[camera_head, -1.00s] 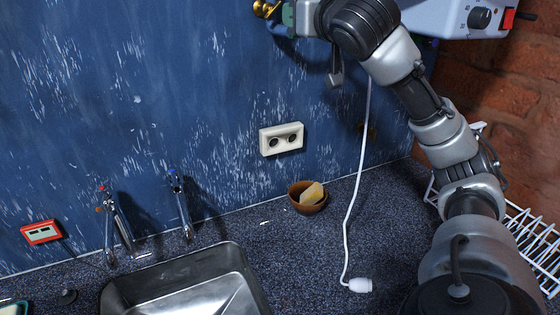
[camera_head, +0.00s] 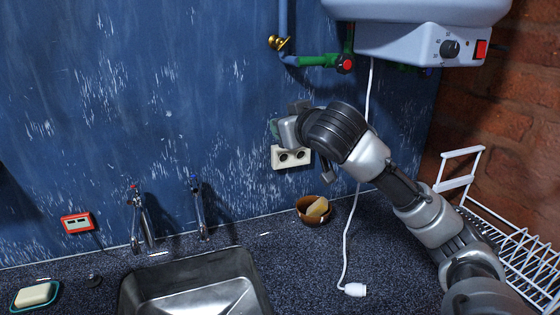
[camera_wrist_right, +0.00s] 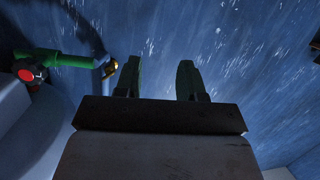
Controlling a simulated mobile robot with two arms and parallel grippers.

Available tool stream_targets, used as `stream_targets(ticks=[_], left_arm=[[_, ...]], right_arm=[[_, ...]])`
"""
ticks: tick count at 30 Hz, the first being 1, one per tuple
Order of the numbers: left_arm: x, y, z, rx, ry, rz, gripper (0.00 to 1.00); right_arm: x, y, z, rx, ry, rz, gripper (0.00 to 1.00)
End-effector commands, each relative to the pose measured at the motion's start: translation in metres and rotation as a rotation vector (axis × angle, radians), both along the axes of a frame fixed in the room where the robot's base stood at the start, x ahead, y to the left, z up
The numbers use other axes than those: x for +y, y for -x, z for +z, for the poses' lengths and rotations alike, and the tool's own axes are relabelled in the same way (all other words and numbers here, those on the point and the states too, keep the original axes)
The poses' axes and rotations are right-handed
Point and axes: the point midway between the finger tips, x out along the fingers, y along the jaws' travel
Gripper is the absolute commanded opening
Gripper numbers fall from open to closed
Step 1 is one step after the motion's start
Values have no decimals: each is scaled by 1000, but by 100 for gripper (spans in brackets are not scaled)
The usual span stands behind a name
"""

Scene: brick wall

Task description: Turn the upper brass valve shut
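The upper brass valve (camera_head: 279,43) sits on a blue pipe on the wall, at the top middle of the head view. Its brass also shows in the right wrist view (camera_wrist_right: 109,68), left of the fingers. My right gripper (camera_head: 275,130) is below the valve and apart from it, in front of the wall near the socket. In the right wrist view its two dark green fingers (camera_wrist_right: 159,80) stand apart with nothing between them. My left gripper is not in view.
A green pipe with a red-knobbed valve (camera_head: 345,64) joins the blue pipe under a white heater (camera_head: 420,35). A double socket (camera_head: 291,158) is partly behind my right gripper. A brown bowl (camera_head: 313,211), sink (camera_head: 195,280) and white rack (camera_head: 510,245) are below.

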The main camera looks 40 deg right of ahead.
Motion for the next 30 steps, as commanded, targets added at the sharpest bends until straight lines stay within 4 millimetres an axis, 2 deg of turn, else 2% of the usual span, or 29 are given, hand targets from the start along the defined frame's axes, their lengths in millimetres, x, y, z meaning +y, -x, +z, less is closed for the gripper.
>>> stream_targets(ticks=[3,10,15,24,26,30], left_arm=[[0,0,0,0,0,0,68],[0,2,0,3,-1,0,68],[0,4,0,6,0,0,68],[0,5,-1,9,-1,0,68],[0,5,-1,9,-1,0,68],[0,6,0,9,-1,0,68]], right_arm=[[9,-3,-23,41,7,17,39],[22,-4,-54,92,18,41,39],[26,-4,-64,110,20,48,39],[27,-4,-65,112,22,49,39],[27,-4,-65,112,22,49,47],[27,-4,-65,110,23,49,68]])
